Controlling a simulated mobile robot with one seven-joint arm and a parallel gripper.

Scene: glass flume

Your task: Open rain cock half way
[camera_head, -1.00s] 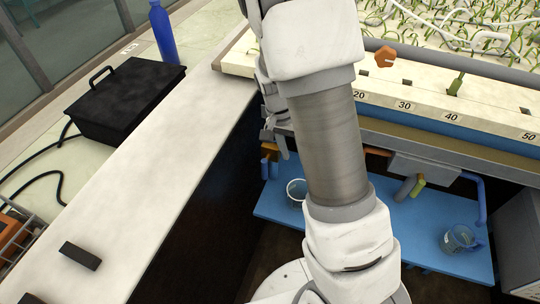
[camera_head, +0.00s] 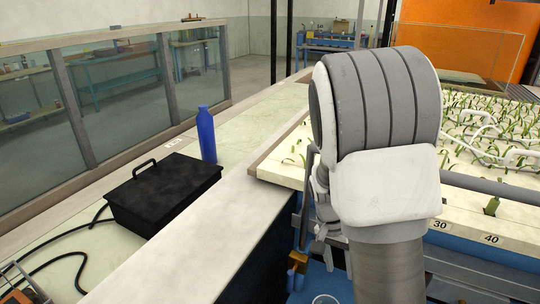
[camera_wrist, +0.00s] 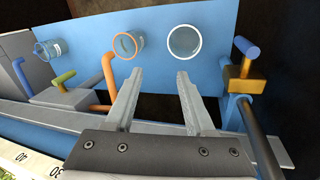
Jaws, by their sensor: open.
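In the wrist view, my gripper (camera_wrist: 160,73) is open, with nothing between its two fingers. To its right is a brass cock (camera_wrist: 246,68) with a blue handle (camera_wrist: 247,46), on a blue upright pipe. To its left is a grey box (camera_wrist: 66,97) with a yellow-and-green handle (camera_wrist: 64,79). An orange bent pipe (camera_wrist: 107,74) rises beside it. Both handles are apart from the fingers. I cannot tell which one is the rain cock. In the head view, my arm mostly hides my gripper; the brass cock (camera_head: 298,257) shows low beside it.
A dark bar (camera_wrist: 258,135) lies right of my gripper. A black case (camera_head: 160,195) and blue bottle (camera_head: 206,135) stand left.

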